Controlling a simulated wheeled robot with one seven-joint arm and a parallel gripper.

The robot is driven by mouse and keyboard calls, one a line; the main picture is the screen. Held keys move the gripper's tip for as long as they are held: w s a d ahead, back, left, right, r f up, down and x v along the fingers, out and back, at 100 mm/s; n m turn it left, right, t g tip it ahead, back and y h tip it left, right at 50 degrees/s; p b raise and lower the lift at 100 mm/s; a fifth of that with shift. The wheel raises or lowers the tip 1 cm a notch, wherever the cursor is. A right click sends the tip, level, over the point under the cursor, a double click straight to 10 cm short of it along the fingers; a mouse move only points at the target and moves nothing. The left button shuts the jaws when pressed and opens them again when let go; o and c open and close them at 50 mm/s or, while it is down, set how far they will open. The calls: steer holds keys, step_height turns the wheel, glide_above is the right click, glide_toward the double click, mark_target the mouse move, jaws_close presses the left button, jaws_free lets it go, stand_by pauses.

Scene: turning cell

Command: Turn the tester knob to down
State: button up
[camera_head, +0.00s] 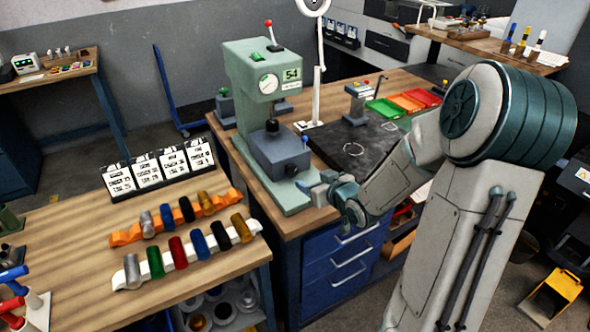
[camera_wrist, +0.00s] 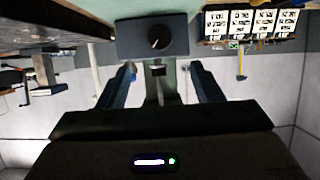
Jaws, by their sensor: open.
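The tester (camera_head: 250,75) is a pale green machine with a round gauge, a 54 display and a red-tipped lever. Its grey lower box (camera_head: 272,150) carries a dark knob (camera_head: 291,170) on the face towards my gripper. In the wrist view the round black knob (camera_wrist: 160,37) sits on the box's dark face, with a small pale mark whose direction I cannot tell surely. My gripper (camera_head: 314,184) is just in front of the knob, apart from it. In the wrist view its two fingers (camera_wrist: 162,72) are spread, with nothing held between them.
The tester stands near the left edge of a wooden bench (camera_head: 222,133) with blue drawers (camera_head: 342,262). Red, orange and green trays (camera_head: 384,108) lie further back. At left, a wooden table (camera_head: 62,235) holds racks of coloured cylinders and a row of white cards (camera_head: 146,172).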

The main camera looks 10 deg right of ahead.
mark_target(293, 171)
steer(key=p+x, duration=0.1)
steer(key=x, duration=1)
steer(key=shift+w+a+f, duration=0.1)
steer(key=shift+w+f, duration=0.1)
steer(key=shift+w, duration=0.05)
steer(key=shift+c, duration=0.3)
steer(key=c, duration=0.9)
